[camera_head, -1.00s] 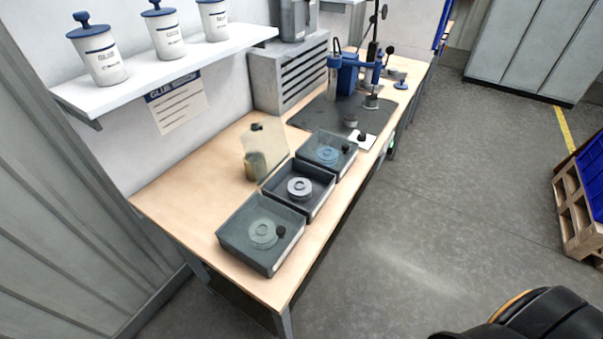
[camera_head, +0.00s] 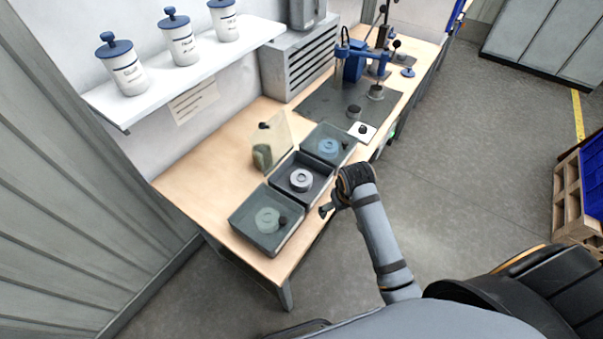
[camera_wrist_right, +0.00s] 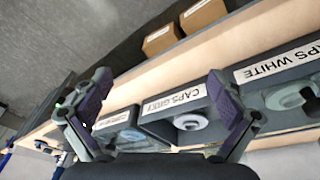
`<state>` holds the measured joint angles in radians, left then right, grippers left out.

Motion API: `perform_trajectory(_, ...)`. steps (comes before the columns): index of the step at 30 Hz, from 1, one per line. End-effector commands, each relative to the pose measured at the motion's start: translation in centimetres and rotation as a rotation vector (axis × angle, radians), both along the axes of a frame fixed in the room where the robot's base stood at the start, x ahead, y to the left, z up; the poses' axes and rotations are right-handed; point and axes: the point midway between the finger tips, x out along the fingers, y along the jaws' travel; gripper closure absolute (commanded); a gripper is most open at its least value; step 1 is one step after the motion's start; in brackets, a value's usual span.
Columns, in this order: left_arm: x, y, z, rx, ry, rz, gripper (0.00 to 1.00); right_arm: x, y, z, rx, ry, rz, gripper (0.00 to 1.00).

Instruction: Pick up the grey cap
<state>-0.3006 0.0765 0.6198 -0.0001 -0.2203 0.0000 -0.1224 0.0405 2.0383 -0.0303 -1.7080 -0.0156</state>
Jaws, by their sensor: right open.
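The grey cap (camera_head: 301,180) is a round ringed disc lying in the open middle tray (camera_head: 319,189). In the right wrist view the grey cap (camera_wrist_right: 190,122) shows inside the tray labelled "CAPS GREY" (camera_wrist_right: 173,99). My right gripper (camera_head: 326,210) is beside the tray's aisle side, apart from the cap. In the wrist view its two fingers (camera_wrist_right: 160,90) are spread wide with nothing held between them; the cap appears beyond them, nearer the right finger. My left gripper is not in view.
The near tray (camera_head: 240,232), labelled white, and the far tray (camera_head: 345,152) with a blue cap have clear covers with dark knobs. A clear panel (camera_head: 272,142) stands upright behind the middle tray. A blue press (camera_head: 352,68) stands farther along the bench.

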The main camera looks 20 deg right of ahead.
Motion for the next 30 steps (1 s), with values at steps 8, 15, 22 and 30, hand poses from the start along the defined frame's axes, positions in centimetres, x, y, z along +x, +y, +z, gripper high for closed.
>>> perform_trajectory(8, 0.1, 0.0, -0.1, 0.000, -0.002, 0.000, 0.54, 6.1, 1.4, 1.0, 0.029, 0.065, -0.006, 0.04)
perform_trajectory(15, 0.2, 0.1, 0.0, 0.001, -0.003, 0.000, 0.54, 12.5, 3.9, 4.4, 0.056, 0.140, 0.018, 0.04)
perform_trajectory(22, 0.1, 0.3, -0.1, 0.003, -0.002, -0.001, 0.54, 16.4, 6.1, 8.6, 0.063, 0.205, 0.053, 0.04)
perform_trajectory(30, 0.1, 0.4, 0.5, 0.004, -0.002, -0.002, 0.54, 16.6, 6.3, 7.7, 0.062, 0.216, 0.057, 0.04)
